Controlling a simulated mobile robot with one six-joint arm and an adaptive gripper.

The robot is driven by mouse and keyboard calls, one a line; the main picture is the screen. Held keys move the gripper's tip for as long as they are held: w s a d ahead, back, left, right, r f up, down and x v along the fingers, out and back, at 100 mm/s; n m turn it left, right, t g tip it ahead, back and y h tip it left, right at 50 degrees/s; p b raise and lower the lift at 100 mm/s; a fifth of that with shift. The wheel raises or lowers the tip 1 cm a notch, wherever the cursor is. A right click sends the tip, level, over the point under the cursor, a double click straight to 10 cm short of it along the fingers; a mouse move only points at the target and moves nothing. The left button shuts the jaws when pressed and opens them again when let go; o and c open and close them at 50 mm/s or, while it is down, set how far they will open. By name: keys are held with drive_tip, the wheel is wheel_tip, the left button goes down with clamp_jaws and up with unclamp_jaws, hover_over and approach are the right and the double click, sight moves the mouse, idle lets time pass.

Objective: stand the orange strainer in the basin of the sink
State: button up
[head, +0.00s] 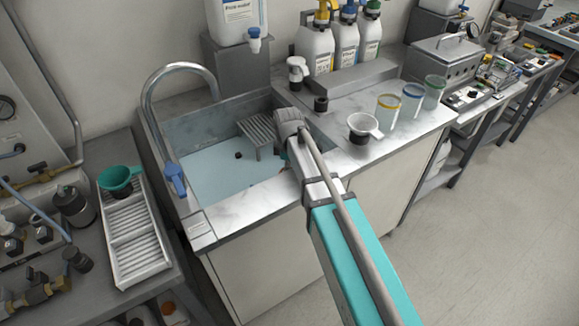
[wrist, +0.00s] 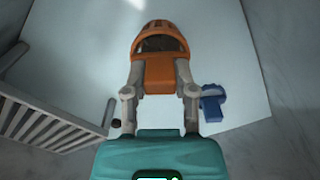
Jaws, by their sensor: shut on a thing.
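In the wrist view my gripper (wrist: 160,80) is shut on the orange strainer (wrist: 160,42). The two fingers hold it at its near, block-like part, and its rounded slotted part points away from me. The pale blue basin floor (wrist: 85,75) lies beyond it; I cannot tell whether the strainer touches it. In the head view my arm reaches into the sink basin (head: 205,178) at its right side. The gripper's fingers and the strainer are hidden there behind the wrist and arm.
A grey slatted rack (head: 257,130) stands in the basin, also at left in the wrist view (wrist: 40,122). A tall faucet (head: 150,95) with a blue nozzle rises at the basin's left. The basin's left part is clear.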

drive_tip(key=shift+f, duration=0.35)
drive_tip(key=shift+f+b, duration=0.7)
drive_tip(key=shift+b, duration=0.25)
drive_tip(key=shift+s+f, duration=0.1)
drive_tip(key=shift+f, duration=0.15)
drive_tip(key=o, duration=1)
drive_tip(key=shift+c, duration=0.2)
drive_tip(key=c, duration=0.3)
